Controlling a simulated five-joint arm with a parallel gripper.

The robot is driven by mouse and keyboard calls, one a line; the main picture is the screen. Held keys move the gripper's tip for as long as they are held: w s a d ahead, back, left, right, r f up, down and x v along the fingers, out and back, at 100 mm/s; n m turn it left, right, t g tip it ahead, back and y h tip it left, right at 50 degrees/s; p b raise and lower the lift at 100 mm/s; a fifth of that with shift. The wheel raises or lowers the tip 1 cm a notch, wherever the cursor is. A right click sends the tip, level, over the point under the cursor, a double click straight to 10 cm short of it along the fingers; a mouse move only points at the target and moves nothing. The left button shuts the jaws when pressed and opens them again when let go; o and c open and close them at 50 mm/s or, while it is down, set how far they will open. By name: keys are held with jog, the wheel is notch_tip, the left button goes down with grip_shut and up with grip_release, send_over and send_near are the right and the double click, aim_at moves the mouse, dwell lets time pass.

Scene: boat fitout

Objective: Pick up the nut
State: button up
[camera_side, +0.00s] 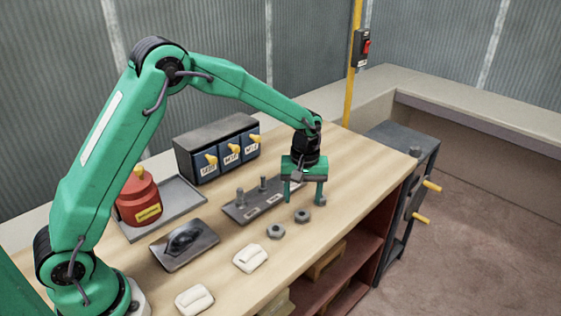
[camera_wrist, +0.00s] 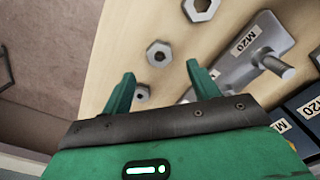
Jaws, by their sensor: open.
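Several grey items lie near my gripper, among them hex nuts on the wooden bench. In the side view one nut (camera_side: 275,231) lies toward the front and another nut (camera_side: 302,215) lies just in front of my gripper (camera_side: 304,201). The wrist view shows three nuts: one at the top (camera_wrist: 200,8), one in the middle (camera_wrist: 160,53) ahead of the fingertips, and a smaller-looking one (camera_wrist: 142,94) beside the left finger, partly hidden. My gripper (camera_wrist: 160,72) is open and empty, pointing down above the bench. Which nut is meant I cannot tell.
A dark plate (camera_side: 240,212) with upright studs and labels stands behind the nuts; it also shows in the wrist view (camera_wrist: 225,72). Labelled bins (camera_side: 212,132), a red container (camera_side: 139,200) on a tray, a dark pad (camera_side: 168,258) and white blocks (camera_side: 250,258) stand around. The bench's front edge is near.

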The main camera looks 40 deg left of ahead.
aim_at(302, 209)
jog(key=shift+s+d+f, duration=0.1)
jog(key=shift+f, duration=2.75)
jog(key=c, duration=1.1)
jog(key=shift+o, duration=0.2)
jog(key=shift+r, duration=0.15)
jog(key=shift+r, duration=0.55)
jog(key=r, duration=0.3)
jog(key=shift+s+d+r, duration=0.1)
jog(key=shift+s+d, duration=0.05)
jog(key=shift+d, duration=0.1)
jog(key=s+d+r, duration=0.6)
jog(key=s+d, duration=0.1)
jog(key=d, duration=0.1)
jog(key=shift+d+r, duration=0.25)
jog(key=shift+d, duration=0.05)
